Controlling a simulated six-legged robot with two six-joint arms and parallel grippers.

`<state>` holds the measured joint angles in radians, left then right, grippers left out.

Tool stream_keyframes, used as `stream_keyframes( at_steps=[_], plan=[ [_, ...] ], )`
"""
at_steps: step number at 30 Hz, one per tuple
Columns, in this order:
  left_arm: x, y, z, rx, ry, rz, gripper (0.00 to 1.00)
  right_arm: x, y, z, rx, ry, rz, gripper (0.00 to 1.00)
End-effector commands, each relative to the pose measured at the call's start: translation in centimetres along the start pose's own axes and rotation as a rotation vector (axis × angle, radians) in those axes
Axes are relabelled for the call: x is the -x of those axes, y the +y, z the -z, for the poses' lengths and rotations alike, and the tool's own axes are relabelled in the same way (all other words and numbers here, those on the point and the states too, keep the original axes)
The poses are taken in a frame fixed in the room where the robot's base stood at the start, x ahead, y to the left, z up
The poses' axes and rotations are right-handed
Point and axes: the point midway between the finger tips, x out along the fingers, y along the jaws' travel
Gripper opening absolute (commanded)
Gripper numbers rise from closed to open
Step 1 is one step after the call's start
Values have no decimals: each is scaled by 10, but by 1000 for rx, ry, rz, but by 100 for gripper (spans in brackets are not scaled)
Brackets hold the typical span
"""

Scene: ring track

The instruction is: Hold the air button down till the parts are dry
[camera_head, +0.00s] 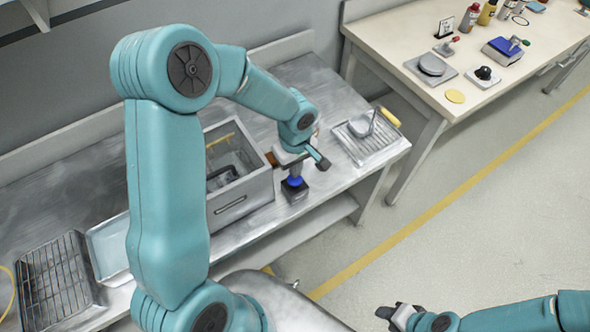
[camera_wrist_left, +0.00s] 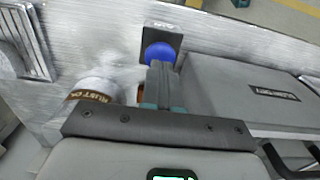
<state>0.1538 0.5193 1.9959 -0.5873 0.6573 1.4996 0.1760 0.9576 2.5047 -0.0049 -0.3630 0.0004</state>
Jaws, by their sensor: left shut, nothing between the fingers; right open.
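The blue air button (camera_head: 295,181) sits on a small dark base (camera_head: 294,192) at the bench's front edge, right of the grey tank. My left gripper (camera_head: 296,172) points down right at the button, shut with nothing in it. In the left wrist view the closed fingertips (camera_wrist_left: 161,66) overlap the near edge of the blue button (camera_wrist_left: 160,53). They look in contact, but I cannot tell how far the button is pressed. My right gripper (camera_head: 388,314) is open and empty, low over the floor. A dark part (camera_head: 222,177) shows inside the tank; whether it is wet is unclear.
The grey tank (camera_head: 240,203) stands just left of the button. A ridged tray (camera_head: 372,150) with a metal piece lies to the right. A white container with a "RUST" label (camera_wrist_left: 92,95) stands near the gripper. A wire rack (camera_head: 55,280) lies at left.

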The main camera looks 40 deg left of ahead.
Motion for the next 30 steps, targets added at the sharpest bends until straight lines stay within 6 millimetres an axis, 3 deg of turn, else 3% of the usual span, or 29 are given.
stream_keyframes(
  at_steps=[6,18,27,30],
  plan=[
    [-20,0,0,0,-1,1,0,4,-1,0,0,0,0,43],
    [-24,0,0,1,0,-1,0,3,-1,0,0,0,0,43],
    [-44,0,0,1,1,-2,0,-30,11,1,0,0,0,43],
    [-44,0,0,1,0,-1,0,-32,12,1,0,0,0,43]
  ],
)
